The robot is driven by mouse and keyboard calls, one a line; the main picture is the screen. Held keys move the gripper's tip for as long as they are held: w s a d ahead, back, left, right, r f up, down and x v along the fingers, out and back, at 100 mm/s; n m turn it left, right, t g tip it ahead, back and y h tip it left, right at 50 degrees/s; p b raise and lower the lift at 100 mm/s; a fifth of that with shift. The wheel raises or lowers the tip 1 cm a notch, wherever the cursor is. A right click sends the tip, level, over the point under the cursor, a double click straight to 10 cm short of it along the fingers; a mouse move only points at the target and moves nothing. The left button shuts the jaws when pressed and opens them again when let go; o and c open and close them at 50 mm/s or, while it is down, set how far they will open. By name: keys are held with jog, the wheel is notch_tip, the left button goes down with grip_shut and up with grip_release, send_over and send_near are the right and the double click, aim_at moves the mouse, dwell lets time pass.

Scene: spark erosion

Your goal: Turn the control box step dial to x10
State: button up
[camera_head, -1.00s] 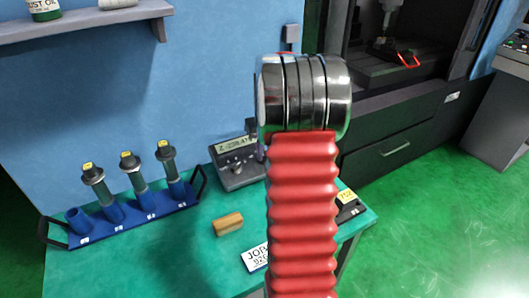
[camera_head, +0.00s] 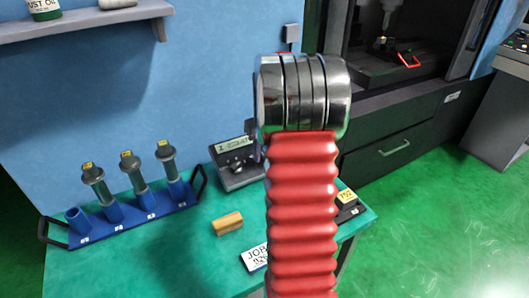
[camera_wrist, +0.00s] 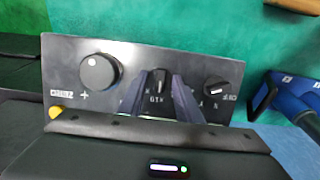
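The control box (camera_wrist: 120,57) fills the middle of the wrist view. A large knob (camera_wrist: 99,73) is at its left and a small dial (camera_wrist: 216,87) at its right. The middle dial (camera_wrist: 157,80) has a white pointer mark and small lettering, hard to read. My gripper (camera_wrist: 160,92) has one finger on each side of this middle dial, close to it; I cannot tell whether they press on it. In the head view the control box (camera_head: 238,179) stands on the bench, partly behind my red arm, with a lit display (camera_head: 232,146); my gripper is hidden there.
A blue rack (camera_head: 125,218) with several tool holders stands at the bench's left. A wooden block (camera_head: 228,223) and a white job card (camera_head: 254,257) lie on the green bench top. A small dark item with a yellow label (camera_head: 347,197) sits right of my arm.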

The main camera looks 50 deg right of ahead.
notch_tip(320, 180, up, 14)
jog(key=s, duration=0.1)
jog(key=shift+s+a+f, duration=0.2)
jog(key=shift+s+a, duration=0.05)
jog(key=shift+s, duration=0.1)
dwell(0.4)
dwell(0.5)
